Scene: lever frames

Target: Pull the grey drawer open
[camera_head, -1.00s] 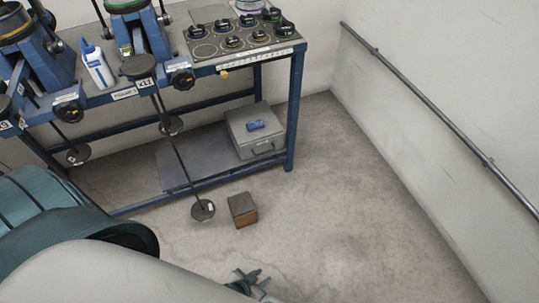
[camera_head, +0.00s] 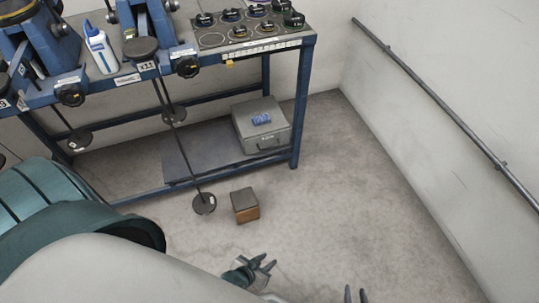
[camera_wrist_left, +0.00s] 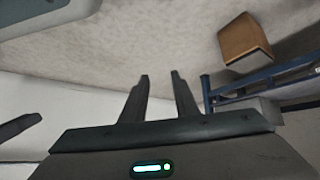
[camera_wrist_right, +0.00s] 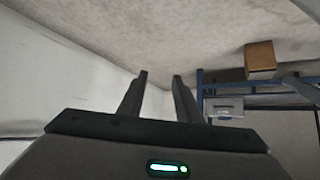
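The grey drawer (camera_head: 262,136) looks like a grey metal box with a small handle on its front. It sits on the lower shelf of the blue workbench, with a small blue object (camera_head: 261,119) on top. It also shows in the right wrist view (camera_wrist_right: 222,104). No opening shows in it. My left gripper (camera_head: 267,263) is open and empty, over the floor in front of the bench, well apart from the drawer. My right gripper (camera_head: 355,295) is open and empty at the bottom edge of the head view, farther right, also well apart from the drawer.
A brown block (camera_head: 245,207) lies on the floor in front of the bench (camera_head: 298,120). Round-ended rods hang from the bench, one ending in a dark disc (camera_head: 204,204) near the block. A wall with a rail (camera_head: 430,94) stands at right.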

